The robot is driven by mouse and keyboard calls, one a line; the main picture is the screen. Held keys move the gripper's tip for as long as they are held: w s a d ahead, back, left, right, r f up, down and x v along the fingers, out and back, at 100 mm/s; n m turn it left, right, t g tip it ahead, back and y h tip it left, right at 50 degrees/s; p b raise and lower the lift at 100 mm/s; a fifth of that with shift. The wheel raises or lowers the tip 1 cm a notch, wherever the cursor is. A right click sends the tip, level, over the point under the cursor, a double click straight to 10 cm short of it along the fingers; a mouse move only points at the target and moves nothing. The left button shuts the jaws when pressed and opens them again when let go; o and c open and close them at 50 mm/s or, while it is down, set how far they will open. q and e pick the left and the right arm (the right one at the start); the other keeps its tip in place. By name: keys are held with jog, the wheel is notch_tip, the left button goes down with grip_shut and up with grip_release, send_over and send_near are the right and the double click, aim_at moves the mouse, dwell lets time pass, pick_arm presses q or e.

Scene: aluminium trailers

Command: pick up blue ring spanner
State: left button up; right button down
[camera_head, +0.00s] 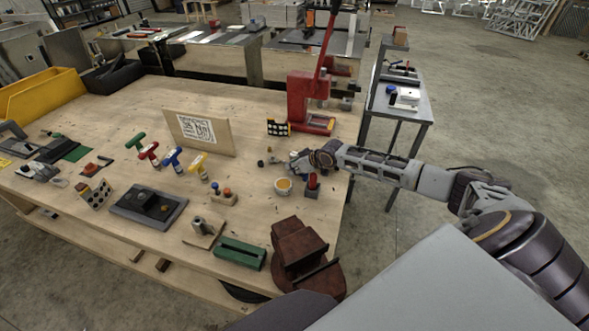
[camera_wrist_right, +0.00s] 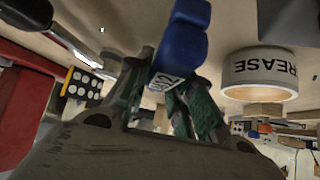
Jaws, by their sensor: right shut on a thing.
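In the right wrist view, the blue ring spanner (camera_wrist_right: 180,42) shows as a thick blue piece with a white printed label, between the green-padded fingers of my right gripper (camera_wrist_right: 165,95). The gripper is shut on it; its far end is out of the frame. In the head view my right gripper (camera_head: 299,161) is over the right part of the workbench, just behind a small pot with yellow contents (camera_head: 283,186). There the spanner is mostly hidden by the gripper. The pot, marked GREASE, also shows in the wrist view (camera_wrist_right: 260,75). My left gripper is not in view.
A red press (camera_head: 306,100) stands behind the gripper, with a black-and-yellow holder (camera_head: 278,128) beside it. A red-handled item (camera_head: 312,183) and a dark red vice (camera_head: 300,250) are nearer me. Coloured T-handles (camera_head: 172,157) stand left, before a printed board (camera_head: 200,133).

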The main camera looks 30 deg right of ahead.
notch_tip(320, 180, up, 10)
jog(key=shift+f+b, duration=0.2)
jog(key=shift+b, duration=0.35)
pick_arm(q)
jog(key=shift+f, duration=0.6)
